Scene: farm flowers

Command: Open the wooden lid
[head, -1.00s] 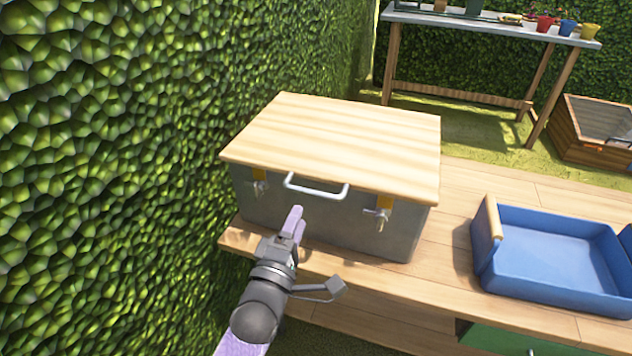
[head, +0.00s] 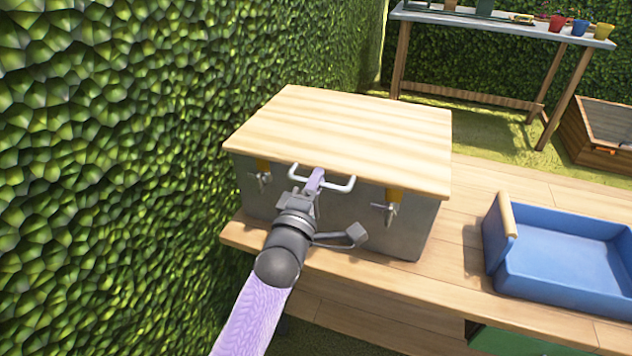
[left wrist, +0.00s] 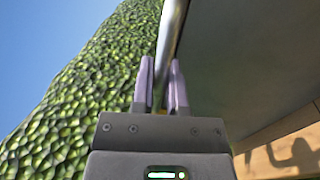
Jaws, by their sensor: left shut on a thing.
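The wooden lid (head: 345,135) lies flat on a grey metal box (head: 345,218) on the wooden bench. A white metal handle (head: 341,188) sticks out at the front, under the lid's front edge. Two latches hang on the box front, one left (head: 263,180) and one right (head: 388,213). My left gripper (head: 315,182) is at the handle's left half, shut on the handle bar. In the left wrist view the bar (left wrist: 170,45) runs between the two lilac fingers (left wrist: 161,85). My right gripper is not in view.
A blue tray (head: 570,292) with a wooden grip stands on the bench to the right. A tall hedge (head: 130,150) is close on the left. A table with pots (head: 500,25) and a wooden crate (head: 592,150) stand behind.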

